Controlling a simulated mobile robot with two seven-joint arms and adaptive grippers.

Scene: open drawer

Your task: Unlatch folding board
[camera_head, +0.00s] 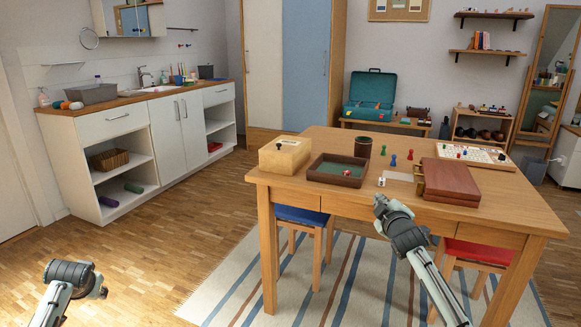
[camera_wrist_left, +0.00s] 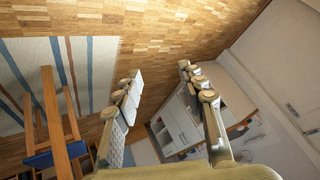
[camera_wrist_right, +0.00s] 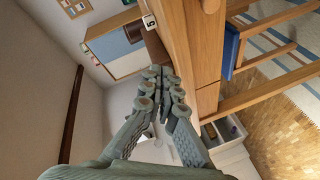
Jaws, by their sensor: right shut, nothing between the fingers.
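The folding board, a closed reddish-brown wooden case (camera_head: 467,177), lies flat on the right part of the wooden table. My left gripper (camera_head: 102,291) is low at the left, over the floor and far from the table. In the left wrist view its fingers (camera_wrist_left: 158,75) are spread apart and empty.
A white die (camera_head: 382,182) stands near my right gripper. A green-lined tray (camera_head: 315,173), a wooden box (camera_head: 285,152), a dark cup (camera_head: 363,146), several pawns and a white game board (camera_head: 480,157) are on the table. Blue (camera_head: 302,215) and red (camera_head: 478,252) stools stand below.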

